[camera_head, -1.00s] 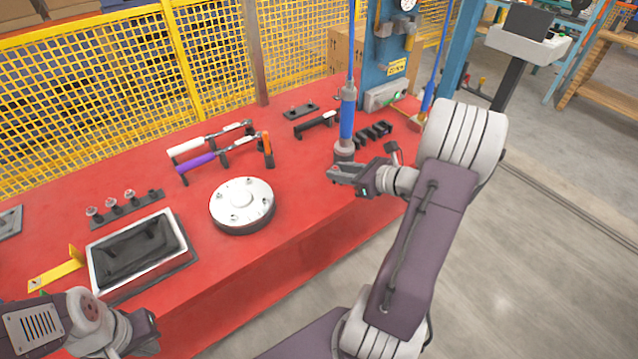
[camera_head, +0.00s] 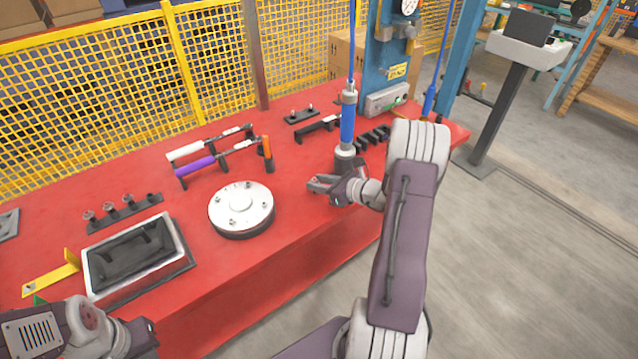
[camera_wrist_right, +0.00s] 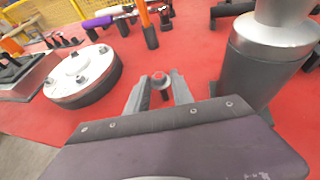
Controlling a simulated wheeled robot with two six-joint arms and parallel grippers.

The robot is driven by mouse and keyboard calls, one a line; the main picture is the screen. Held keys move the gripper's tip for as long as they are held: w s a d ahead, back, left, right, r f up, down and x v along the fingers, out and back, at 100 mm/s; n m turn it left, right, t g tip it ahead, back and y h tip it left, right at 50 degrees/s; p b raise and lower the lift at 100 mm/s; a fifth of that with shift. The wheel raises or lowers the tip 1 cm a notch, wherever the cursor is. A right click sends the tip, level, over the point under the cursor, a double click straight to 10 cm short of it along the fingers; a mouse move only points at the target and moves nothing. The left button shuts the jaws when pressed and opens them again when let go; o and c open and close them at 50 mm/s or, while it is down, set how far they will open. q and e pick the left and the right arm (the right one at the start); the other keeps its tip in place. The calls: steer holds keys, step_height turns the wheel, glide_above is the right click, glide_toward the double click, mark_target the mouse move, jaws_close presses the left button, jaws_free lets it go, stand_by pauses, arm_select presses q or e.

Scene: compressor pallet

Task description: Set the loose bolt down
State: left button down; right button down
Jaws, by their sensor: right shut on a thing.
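My right gripper (camera_head: 318,185) is over the red table, left of the blue-handled hanging tool.
A round metal flange (camera_head: 241,205) with bolts sits left of the right gripper. A bolt rack (camera_head: 125,213) and a framed tray (camera_head: 178,222) lie further left. The blue-handled tool (camera_head: 347,125) stands close by on the right. Red table (camera_head: 290,215) is bare between flange and gripper.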

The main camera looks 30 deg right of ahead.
steer(key=shift+f+b, duration=0.25)
steer(key=shift+b, duration=0.05)
steer(key=c, duration=1.1)
jaws_free()
steer(key=shift+r, duration=0.1)
